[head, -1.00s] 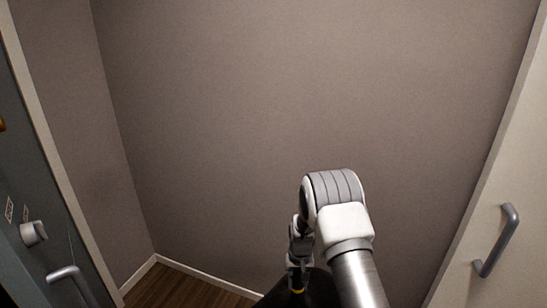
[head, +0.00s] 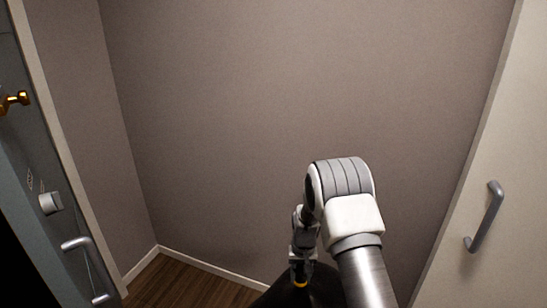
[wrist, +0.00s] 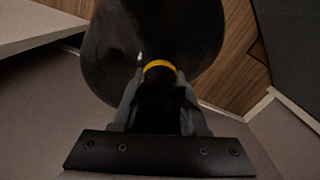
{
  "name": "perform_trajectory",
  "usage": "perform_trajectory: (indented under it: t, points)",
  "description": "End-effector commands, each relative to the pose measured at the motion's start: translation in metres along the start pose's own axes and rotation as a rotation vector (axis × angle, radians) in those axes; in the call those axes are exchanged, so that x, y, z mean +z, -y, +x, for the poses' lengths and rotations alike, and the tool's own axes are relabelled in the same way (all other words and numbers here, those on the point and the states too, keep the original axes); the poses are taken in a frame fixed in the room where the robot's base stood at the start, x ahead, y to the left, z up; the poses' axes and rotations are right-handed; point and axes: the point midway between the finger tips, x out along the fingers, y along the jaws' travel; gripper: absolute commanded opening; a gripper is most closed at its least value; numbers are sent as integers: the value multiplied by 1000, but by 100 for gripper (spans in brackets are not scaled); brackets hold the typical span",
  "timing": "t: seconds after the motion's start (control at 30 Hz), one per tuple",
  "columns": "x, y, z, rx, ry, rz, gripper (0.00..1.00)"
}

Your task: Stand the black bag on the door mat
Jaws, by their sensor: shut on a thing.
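The black bag (head: 322,287) shows at the bottom of the head view, partly behind my arm and cut off by the frame edge. My gripper (head: 300,281) points down at its top and is shut on it, by a yellow band. In the wrist view the bag (wrist: 190,35) hangs large and dark beyond my gripper (wrist: 158,80), with the yellow band between the fingers. The bag's base is out of view in the head view. I cannot make out the door mat with certainty; a dark grey surface fills the wrist view's upper right corner.
A blue-grey door (head: 22,150) with handles and a brass knob stands at the left. A pale door (head: 470,180) with a grey handle (head: 484,217) is at the right. A plain wall (head: 250,120) lies ahead. Bare wood floor (head: 180,285) shows at the lower left.

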Motion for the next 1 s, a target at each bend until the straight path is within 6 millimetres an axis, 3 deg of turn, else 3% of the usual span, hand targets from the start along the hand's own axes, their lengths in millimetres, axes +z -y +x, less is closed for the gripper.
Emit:
perform_trajectory:
  t: [0.47, 1.0]
  points:
    - [25, -24, -21, -3, -5, -10, 0]
    - [79, -51, -34, -1, -5, -23, 0]
